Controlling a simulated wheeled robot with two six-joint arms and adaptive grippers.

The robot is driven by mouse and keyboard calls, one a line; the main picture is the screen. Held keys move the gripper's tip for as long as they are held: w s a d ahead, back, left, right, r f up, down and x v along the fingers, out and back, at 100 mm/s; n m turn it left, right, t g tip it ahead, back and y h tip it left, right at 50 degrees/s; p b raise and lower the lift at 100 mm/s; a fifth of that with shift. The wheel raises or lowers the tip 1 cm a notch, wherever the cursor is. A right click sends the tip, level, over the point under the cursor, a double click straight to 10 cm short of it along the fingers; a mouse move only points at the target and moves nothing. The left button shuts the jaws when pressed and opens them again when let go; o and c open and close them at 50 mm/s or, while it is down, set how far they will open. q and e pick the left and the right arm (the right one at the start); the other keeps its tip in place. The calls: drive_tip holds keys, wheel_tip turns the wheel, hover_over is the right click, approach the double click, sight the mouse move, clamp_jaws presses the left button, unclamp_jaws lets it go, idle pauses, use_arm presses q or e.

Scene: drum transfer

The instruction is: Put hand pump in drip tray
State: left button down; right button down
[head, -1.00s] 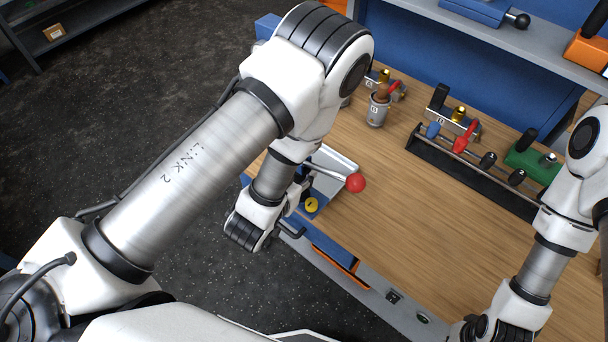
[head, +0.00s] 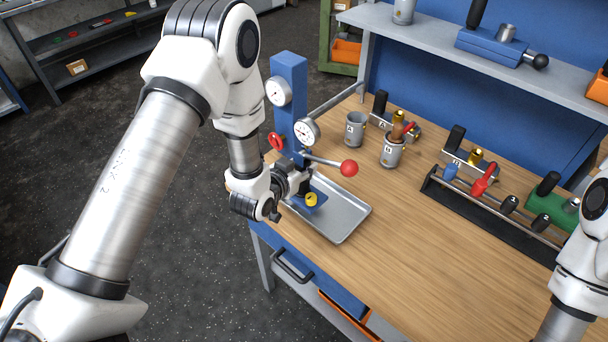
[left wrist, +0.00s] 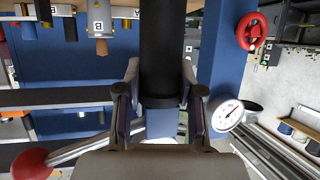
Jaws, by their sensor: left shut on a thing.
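In the left wrist view my left gripper (left wrist: 160,98) is shut on the pump's upright black handle (left wrist: 162,50). The drip tray (head: 345,212) is a shallow silver tray at the left end of the bench. The pump appears over the tray's left part; I cannot tell whether it touches the tray floor. My right gripper is out of view.
A blue column (head: 290,115) with gauges and a red wheel stands behind the tray. Grey cups (head: 391,152) and a black rack (head: 490,212) stand further right. Another blue pump-like unit (head: 492,46) is on the shelf. The bench front middle is clear.

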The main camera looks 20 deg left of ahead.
use_arm(q)
drive_tip(key=shift+f+b, duration=0.75)
drive_tip(key=shift+f, duration=0.7)
drive_tip(key=shift+f, duration=0.1)
drive_tip(key=c, duration=0.7)
unclamp_jaws()
drive_tip(key=shift+s, duration=0.15)
